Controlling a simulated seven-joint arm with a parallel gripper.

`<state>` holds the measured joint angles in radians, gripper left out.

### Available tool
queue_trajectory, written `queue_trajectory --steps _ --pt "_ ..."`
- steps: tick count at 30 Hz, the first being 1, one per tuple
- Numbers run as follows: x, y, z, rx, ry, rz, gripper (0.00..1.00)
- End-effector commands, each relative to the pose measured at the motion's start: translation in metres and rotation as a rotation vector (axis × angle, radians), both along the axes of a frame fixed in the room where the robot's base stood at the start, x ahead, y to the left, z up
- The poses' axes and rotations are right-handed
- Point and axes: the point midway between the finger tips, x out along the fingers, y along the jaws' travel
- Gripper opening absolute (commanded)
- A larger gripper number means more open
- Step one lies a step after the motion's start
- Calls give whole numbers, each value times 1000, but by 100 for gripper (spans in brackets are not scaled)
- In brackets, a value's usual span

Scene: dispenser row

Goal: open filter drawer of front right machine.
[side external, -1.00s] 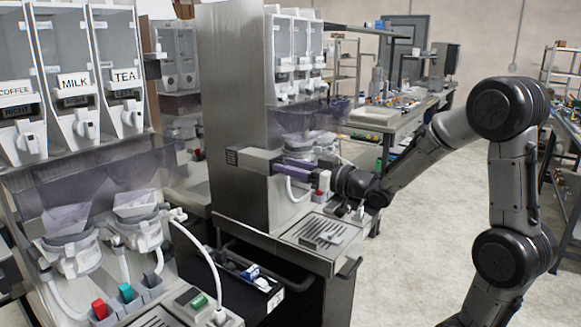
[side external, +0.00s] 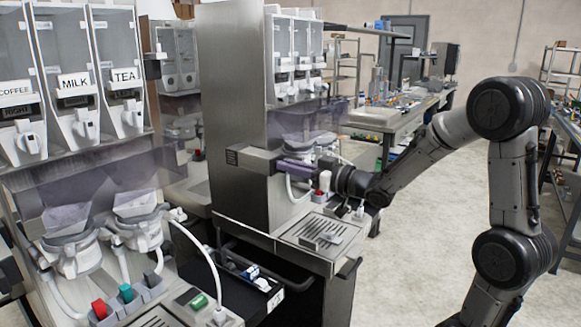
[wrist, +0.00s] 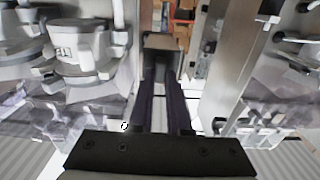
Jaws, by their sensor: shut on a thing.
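The block appears to be the drawer's handle or end. Whether the drawer is out of its housing cannot be told.
White canisters and dispensing cups (wrist: 80,50) are close to the left of my fingers; a steel panel (wrist: 235,50) is close on the right. A drip tray (side external: 312,232) lies below. Another machine with labelled canisters (side external: 75,105) fills the left foreground.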

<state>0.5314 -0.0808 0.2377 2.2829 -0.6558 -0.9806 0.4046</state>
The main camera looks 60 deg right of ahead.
Motion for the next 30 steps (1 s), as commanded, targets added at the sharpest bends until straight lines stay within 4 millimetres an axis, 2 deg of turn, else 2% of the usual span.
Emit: queue_trajectory --steps 20,23,30 --pt "-2 -1 0 0 0 -2 0" --pt "-13 -2 1 0 -1 -5 0" --pt "-61 -3 2 -2 -3 -9 0"
